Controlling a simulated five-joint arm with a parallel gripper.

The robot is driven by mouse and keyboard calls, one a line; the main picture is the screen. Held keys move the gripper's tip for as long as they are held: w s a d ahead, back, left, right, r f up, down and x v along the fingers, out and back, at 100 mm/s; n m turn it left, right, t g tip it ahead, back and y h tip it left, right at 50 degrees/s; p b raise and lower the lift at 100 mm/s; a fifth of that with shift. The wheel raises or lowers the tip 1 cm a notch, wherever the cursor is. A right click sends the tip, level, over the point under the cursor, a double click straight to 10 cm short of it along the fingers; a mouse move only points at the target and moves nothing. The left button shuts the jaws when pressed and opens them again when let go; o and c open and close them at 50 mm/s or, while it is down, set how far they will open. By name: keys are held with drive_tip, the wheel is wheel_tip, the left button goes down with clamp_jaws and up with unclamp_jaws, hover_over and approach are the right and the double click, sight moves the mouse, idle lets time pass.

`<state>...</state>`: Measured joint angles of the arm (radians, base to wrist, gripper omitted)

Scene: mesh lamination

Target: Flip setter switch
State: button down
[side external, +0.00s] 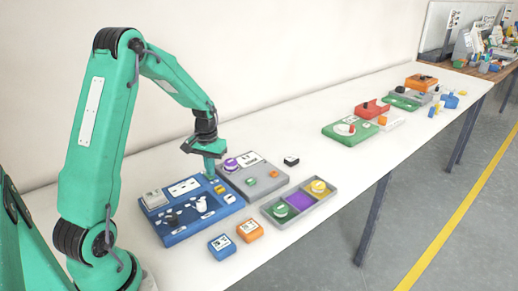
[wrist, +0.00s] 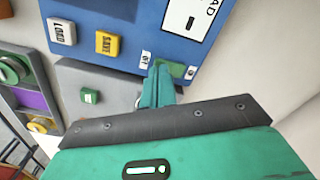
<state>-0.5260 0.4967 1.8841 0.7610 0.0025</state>
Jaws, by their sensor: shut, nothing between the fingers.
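The blue panel (side external: 196,222) lies on the white table and carries several controls. In the wrist view, the blue panel (wrist: 118,55) shows a small green switch slot (wrist: 176,69) between two white labels near its edge; I take this for the setter switch. My gripper (wrist: 161,72) is shut and empty, with its green fingertips at this slot, covering part of it. Contact and the switch's position cannot be told. In the side view my gripper (side external: 209,168) points down at the panel's back right corner.
A white LOAD button (wrist: 62,32) and a yellow SAVE button (wrist: 108,44) sit near the slot. A grey panel (side external: 253,178) adjoins the blue one. A grey tray (side external: 317,203) and blue and orange blocks (side external: 250,230) stand in front.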

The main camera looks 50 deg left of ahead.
drive_tip(key=shift+f, duration=0.5)
idle(0.4)
drive_tip(key=shift+r, duration=3.55)
drive_tip(key=s+d+r+m+t, duration=0.25)
drive_tip(key=s+d+r, duration=0.25)
drive_tip(key=d+r, duration=0.7)
drive_tip(key=s+d+r+m+t, duration=0.2)
drive_tip(key=s+d+m+t, duration=0.1)
drive_tip(key=s+d, duration=0.7)
drive_tip(key=shift+s, duration=0.45)
